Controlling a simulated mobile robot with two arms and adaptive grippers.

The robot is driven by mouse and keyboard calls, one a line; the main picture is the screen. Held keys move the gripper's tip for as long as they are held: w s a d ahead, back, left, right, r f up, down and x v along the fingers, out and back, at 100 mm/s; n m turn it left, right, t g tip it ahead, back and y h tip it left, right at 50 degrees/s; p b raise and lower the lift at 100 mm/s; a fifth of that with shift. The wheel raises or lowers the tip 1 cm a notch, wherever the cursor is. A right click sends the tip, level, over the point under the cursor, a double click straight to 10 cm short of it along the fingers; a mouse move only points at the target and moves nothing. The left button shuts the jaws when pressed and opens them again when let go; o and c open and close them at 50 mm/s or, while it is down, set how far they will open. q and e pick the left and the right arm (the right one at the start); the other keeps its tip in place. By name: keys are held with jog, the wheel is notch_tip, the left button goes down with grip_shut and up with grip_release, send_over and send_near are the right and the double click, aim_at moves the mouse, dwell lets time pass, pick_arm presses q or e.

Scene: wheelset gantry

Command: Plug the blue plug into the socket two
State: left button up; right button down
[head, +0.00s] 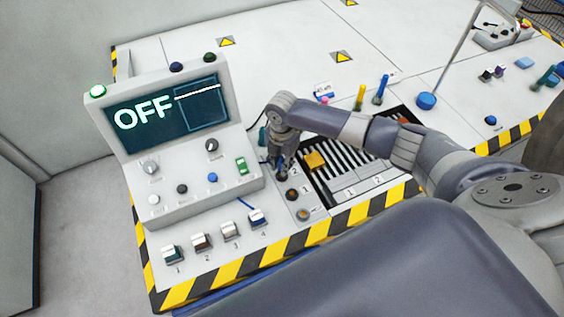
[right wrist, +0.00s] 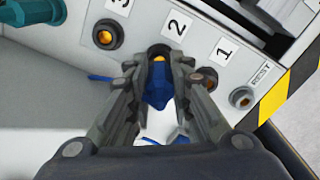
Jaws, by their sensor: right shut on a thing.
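My right gripper (head: 281,172) is shut on the blue plug (right wrist: 158,88), which points away from the wrist between the fingers. Socket two (right wrist: 158,50) is a dark ring directly ahead of the plug, beside the label 2. The plug's front end is at the mouth of socket two; I cannot tell whether it is inside or just short of it. In the head view the gripper covers socket two and most of the plug. My left gripper is not in view.
The console (head: 180,140) reads OFF, left of my gripper. A slatted tray (head: 340,160) with a yellow block (head: 315,160) lies to the right.

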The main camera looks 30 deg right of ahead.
jog(key=shift+f+b, duration=0.75)
jog(key=shift+f, duration=0.55)
jog(key=c, duration=1.4)
grip_release()
jog(key=shift+o, duration=0.2)
jog(key=shift+r, duration=0.1)
notch_tip(320, 180, up, 12)
